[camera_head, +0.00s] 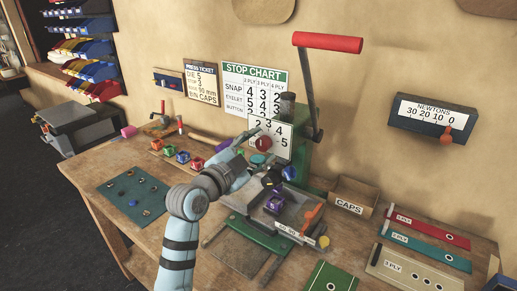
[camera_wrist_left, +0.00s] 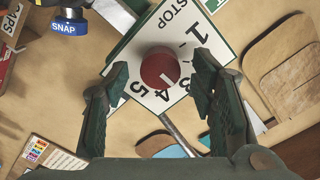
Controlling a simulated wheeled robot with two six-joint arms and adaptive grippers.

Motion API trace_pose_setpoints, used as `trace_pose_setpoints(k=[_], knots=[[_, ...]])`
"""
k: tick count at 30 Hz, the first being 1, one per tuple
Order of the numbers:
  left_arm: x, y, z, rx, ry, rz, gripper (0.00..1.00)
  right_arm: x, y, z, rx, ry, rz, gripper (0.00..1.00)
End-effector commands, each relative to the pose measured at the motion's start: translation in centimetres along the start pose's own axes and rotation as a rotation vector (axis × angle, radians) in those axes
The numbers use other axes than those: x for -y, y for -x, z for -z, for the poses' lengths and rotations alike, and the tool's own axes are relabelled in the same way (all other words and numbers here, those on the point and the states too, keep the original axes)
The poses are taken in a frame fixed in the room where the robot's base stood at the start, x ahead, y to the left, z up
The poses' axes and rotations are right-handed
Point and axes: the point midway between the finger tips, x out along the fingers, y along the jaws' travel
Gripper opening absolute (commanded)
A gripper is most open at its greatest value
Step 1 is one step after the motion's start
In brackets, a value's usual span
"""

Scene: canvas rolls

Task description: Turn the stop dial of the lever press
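The lever press (camera_head: 303,135) is green and stands at the back of the bench, with its red-handled lever (camera_head: 328,43) raised. Its stop dial is a red round knob (camera_head: 263,143) on a white numbered plate (camera_head: 284,131). In the left wrist view, the knob (camera_wrist_left: 159,68) sits between the fingers, and its white mark points roughly toward the 3 and 4 side. My left gripper (camera_head: 252,149) is open in front of the plate. In the left wrist view its fingers (camera_wrist_left: 161,76) are on both sides of the knob, with gaps visible. My right gripper is not in view.
The stop chart (camera_head: 254,89) and press ticket (camera_head: 201,84) hang behind. A purple block (camera_head: 276,201) sits at the press below my arm. A caps box (camera_head: 353,197) stands right of it. Coloured blocks (camera_head: 183,157) and a dark mat (camera_head: 131,194) lie left.

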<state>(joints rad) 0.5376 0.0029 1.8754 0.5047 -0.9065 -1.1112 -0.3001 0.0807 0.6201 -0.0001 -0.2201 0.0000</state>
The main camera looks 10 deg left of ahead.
Motion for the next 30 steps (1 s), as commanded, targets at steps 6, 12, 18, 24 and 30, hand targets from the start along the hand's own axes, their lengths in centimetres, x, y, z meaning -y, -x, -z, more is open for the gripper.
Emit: trace_pose_setpoints(k=[6,12,18,24,30], knots=[[0.0,1.0,-0.1,0.001,0.0,0.001,0.51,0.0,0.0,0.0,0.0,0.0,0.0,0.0],[0.0,6.0,-0.1,0.002,-0.005,0.0,0.51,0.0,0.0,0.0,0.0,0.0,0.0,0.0],[-0.1,10.8,-0.1,0.003,-0.005,-0.001,0.51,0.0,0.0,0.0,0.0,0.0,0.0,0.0],[-0.1,12.1,0.0,0.0,0.0,-0.002,0.51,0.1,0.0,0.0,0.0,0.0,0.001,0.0],[-0.1,12.1,0.0,0.0,0.0,-0.001,0.51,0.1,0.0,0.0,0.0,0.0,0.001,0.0]])
